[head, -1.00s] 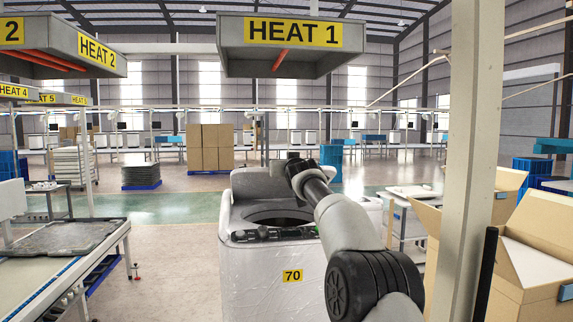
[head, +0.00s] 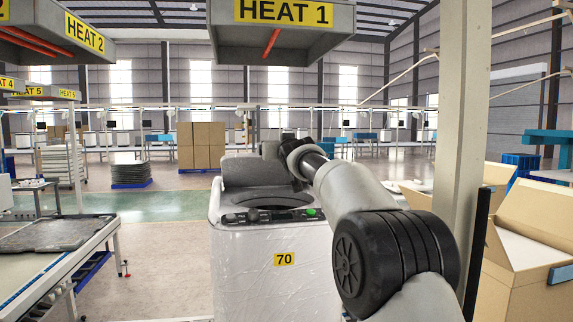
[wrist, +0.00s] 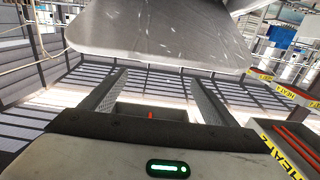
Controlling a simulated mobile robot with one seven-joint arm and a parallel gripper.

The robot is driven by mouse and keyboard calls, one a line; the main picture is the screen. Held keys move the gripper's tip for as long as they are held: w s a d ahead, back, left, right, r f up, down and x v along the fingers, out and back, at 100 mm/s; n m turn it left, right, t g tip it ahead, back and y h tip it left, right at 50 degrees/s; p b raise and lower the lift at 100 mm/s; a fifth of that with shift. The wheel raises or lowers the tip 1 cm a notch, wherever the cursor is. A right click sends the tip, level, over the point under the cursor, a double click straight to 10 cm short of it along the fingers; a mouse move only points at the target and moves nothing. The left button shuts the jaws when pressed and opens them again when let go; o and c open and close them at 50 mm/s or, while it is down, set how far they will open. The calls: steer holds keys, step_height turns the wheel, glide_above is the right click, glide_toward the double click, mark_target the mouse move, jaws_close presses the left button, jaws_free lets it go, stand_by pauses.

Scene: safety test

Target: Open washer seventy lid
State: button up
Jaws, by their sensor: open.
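Washer seventy (head: 240,275) is a white top-loader in the head view, marked by a yellow 70 label (head: 285,259). Its grey lid (head: 245,173) stands raised at the back of the top, and the dark round tub opening (head: 275,202) is uncovered in front of it. My arm reaches over the washer's right side, its end behind the lid's upper right; the fingers are hidden there. In the wrist view my gripper (wrist: 155,76) is open with nothing between its fingers. A pale panel, apparently the lid (wrist: 160,30), lies just beyond the fingertips; I cannot tell whether they touch.
A HEAT 1 hood (head: 282,35) hangs above the washer. A pale post (head: 458,120) and open cardboard boxes (head: 540,240) stand close on the right. A conveyor table (head: 40,265) is at the left. Clear floor lies between this table and the washer.

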steer(key=b+v, duration=0.4)
steer(key=v, duration=0.7)
steer(key=shift+s, duration=0.35)
